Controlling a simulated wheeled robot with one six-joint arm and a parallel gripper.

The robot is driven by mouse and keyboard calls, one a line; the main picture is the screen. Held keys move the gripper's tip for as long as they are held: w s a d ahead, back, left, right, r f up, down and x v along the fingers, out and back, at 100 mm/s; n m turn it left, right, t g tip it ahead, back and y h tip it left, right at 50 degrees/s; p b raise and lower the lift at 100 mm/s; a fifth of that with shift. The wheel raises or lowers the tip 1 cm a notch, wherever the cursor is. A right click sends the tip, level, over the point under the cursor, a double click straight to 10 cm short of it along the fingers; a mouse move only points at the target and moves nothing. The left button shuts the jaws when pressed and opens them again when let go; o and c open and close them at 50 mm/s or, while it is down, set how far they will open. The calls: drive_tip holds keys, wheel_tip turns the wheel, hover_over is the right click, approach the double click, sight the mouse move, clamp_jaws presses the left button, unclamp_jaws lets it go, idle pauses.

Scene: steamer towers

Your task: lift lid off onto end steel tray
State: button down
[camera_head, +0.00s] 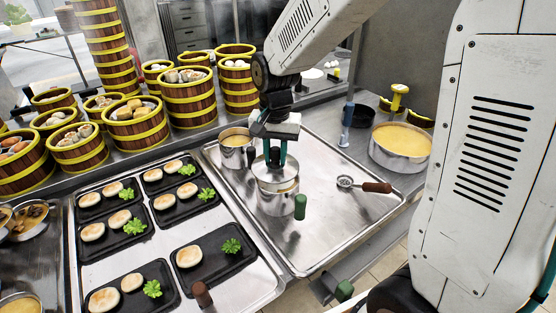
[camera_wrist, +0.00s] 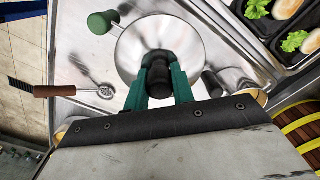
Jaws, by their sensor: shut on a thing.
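My gripper (camera_head: 275,160) points down over a small steel pot (camera_head: 277,204) with a green handle. Its green fingers are shut on the dark knob of the round steel lid (camera_head: 266,176). In the wrist view the lid (camera_wrist: 185,35) sits level under the fingers (camera_wrist: 160,80), with the pot's green handle (camera_wrist: 102,22) beside it. In the head view a thin tan strip shows below the lid's edge, so the lid seems slightly above the pot. The steel tray (camera_head: 325,235) lies beneath the pot, with bare metal in front and to the right.
A strainer with a brown handle (camera_head: 375,187) lies on the tray's right. An open soup pot (camera_head: 236,157) stands close left of the lidded pot. A wide soup pan (camera_head: 399,160) is at right. Bun plates (camera_head: 212,252) are at left; steamer baskets (camera_head: 188,105) stand behind.

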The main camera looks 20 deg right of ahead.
drive_tip(key=s+a, duration=0.3)
drive_tip(key=a, duration=0.4)
drive_tip(key=s+a+r, duration=0.1)
drive_tip(key=s+a, duration=0.2)
drive_tip(key=a, duration=0.3)
drive_tip(key=shift+s+a, duration=0.4)
drive_tip(key=shift+r, duration=0.1)
drive_tip(key=c, duration=1.8)
unclamp_jaws()
clamp_jaws()
